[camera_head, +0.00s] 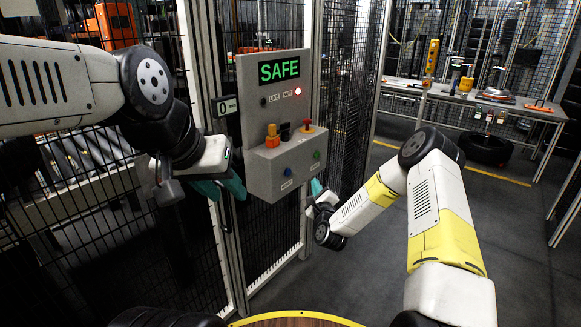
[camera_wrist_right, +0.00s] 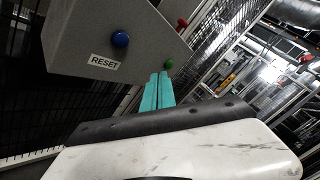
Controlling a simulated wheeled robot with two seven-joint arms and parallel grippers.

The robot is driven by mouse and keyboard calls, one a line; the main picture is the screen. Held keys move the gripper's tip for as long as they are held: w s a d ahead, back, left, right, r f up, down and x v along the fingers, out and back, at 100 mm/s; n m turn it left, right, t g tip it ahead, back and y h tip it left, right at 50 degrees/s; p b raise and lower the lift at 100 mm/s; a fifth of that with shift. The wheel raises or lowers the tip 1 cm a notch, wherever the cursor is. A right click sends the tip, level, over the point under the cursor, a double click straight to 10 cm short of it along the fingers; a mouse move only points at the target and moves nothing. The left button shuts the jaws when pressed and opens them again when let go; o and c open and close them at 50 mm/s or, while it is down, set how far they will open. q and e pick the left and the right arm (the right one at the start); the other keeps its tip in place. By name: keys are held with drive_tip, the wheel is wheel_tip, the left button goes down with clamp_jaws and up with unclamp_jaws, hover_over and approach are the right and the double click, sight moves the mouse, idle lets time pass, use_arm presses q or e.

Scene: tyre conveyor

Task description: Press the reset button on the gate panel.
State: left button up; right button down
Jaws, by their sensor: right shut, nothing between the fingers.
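The grey gate panel (camera_head: 272,120) has a lit green SAFE sign. The blue reset button (camera_head: 287,171) is on the front of its lower box. In the right wrist view the blue button (camera_wrist_right: 120,39) has a RESET label (camera_wrist_right: 105,61) under it. My right gripper (camera_head: 316,187) is shut and empty, below and right of the blue button. Its teal fingertips (camera_wrist_right: 160,75) are close to the green button (camera_wrist_right: 169,64); contact cannot be told. My left gripper (camera_head: 222,187) hangs left of the box; its fingers are partly hidden by the wrist.
An orange knob (camera_head: 272,137), a black switch (camera_head: 285,131) and a red button (camera_head: 307,126) stand on top of the box. Wire fence flanks the panel.

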sight(288, 172)
drive_tip(key=shift+f, duration=0.1)
drive_tip(key=shift+w, duration=0.1)
drive_tip(key=w+a, duration=0.5)
drive_tip(key=a, duration=0.2)
idle(0.5)
drive_tip(key=shift+w+a, duration=0.1)
drive_tip(key=shift+a, duration=0.1)
idle(1.8)
drive_tip(key=shift+w+a, duration=0.2)
drive_tip(key=shift+w+a, duration=0.25)
drive_tip(key=shift+a, duration=0.15)
idle(0.7)
drive_tip(key=shift+s+d, duration=0.1)
drive_tip(key=shift+d, duration=0.05)
idle(0.3)
drive_tip(key=shift+s+d, duration=0.45)
drive_tip(key=shift+d, duration=0.1)
